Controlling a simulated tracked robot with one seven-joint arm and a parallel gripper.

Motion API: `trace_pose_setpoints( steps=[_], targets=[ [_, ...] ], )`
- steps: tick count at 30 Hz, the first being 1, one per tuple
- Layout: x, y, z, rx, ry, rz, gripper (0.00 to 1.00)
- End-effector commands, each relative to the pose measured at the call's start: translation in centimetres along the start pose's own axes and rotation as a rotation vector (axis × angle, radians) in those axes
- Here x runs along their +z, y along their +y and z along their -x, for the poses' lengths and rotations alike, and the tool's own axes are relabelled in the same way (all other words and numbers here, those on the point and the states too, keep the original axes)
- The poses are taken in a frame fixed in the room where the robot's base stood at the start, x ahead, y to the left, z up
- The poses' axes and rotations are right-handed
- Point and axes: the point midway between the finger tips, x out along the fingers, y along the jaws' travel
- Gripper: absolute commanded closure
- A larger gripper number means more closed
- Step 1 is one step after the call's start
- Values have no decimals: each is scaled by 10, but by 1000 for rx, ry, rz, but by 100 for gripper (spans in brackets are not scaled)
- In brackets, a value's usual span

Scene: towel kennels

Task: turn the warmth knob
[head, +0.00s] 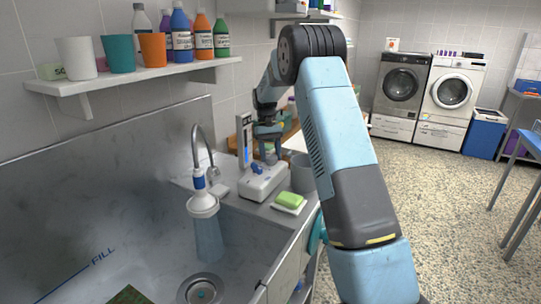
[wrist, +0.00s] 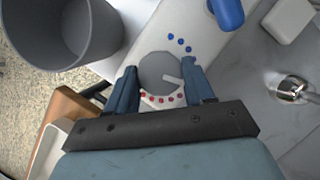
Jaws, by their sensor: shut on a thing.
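The warmth knob (wrist: 158,68) is a round grey dial with a white pointer line. In the wrist view it sits on a white unit (wrist: 187,27), which also shows on the counter by the sink in the head view (head: 262,184). Blue dots lie above the knob and red dots below it. The white line points right, slightly downward, between the two sets of dots. My gripper (wrist: 161,82) has one blue finger on each side of the knob and is shut on it. In the head view my gripper (head: 269,150) reaches down over the unit's back end.
A blue lever (wrist: 227,12) stands on the same unit. A grey cup (wrist: 70,30) is close beside it. A green soap bar (head: 290,199) lies on a dish at the counter's edge. The metal sink (head: 110,235) and tap (head: 196,140) are to the left.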

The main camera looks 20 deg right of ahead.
Motion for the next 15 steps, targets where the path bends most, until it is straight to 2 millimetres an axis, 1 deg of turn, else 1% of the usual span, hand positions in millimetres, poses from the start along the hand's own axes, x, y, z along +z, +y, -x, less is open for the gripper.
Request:
trace_pose_setpoints(
  steps=[10,11,15],
  targets=[
    [-1,0,2,-1,5,-1,78],
    [-1,0,2,-1,5,-1,46],
    [0,0,1,-1,3,-1,32]
  ],
)
